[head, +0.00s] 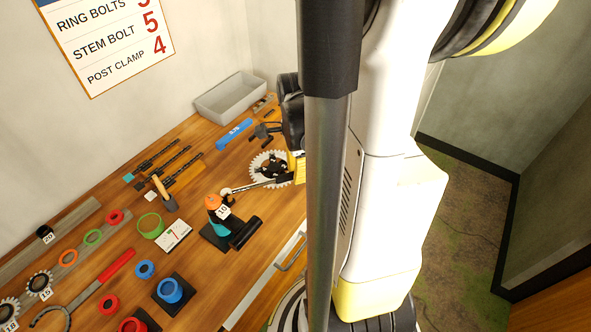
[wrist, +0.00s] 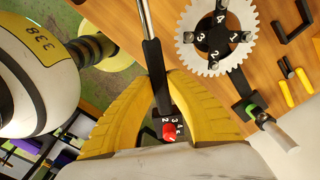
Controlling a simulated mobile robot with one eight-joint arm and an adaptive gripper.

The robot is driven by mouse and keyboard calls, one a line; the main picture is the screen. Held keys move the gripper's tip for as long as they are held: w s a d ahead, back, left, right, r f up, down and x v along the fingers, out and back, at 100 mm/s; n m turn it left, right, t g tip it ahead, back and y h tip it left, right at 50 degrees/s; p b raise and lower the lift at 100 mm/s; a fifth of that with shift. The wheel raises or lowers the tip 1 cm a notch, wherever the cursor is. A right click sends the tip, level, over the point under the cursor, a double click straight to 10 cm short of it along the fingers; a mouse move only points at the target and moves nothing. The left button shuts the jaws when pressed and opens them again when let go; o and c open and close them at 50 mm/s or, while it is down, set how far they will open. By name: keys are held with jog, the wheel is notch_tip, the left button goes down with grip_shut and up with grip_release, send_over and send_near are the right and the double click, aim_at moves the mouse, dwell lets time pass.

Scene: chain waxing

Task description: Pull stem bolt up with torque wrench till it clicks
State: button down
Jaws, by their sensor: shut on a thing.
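My gripper (wrist: 157,92) is shut on the black handle of the torque wrench (wrist: 148,55). The yellow fingers curve around the handle from both sides. A dial plate with numbers and a red knob (wrist: 169,132) shows at the handle's lower end. In the head view the torque wrench (head: 258,185) lies roughly level above the bench, its silver shaft pointing left. Its head end meets the stem fixture (head: 222,207), which has an orange top, a "10" label and a black cylinder. The stem bolt itself is too small to make out. In the head view my gripper (head: 298,168) is mostly hidden behind my arm.
A toothed chainring (head: 258,165) stands close to the handle; it also shows in the wrist view (wrist: 190,35). Hex tools, coloured rings and a grey bin (head: 228,95) fill the bench. A wall sign (head: 105,40) reads STEM BOLT 5.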

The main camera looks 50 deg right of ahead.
jog(key=shift+s+a+m, duration=0.8)
jog(key=shift+s, duration=0.3)
jog(key=shift+s+a+m, duration=0.9)
jog(key=shift+s+a, duration=0.1)
jog(key=shift+s+a+m+p, duration=0.3)
jog(key=shift+s+a+m, duration=0.55)
jog(key=shift+a, duration=0.25)
jog(key=shift+a, duration=0.1)
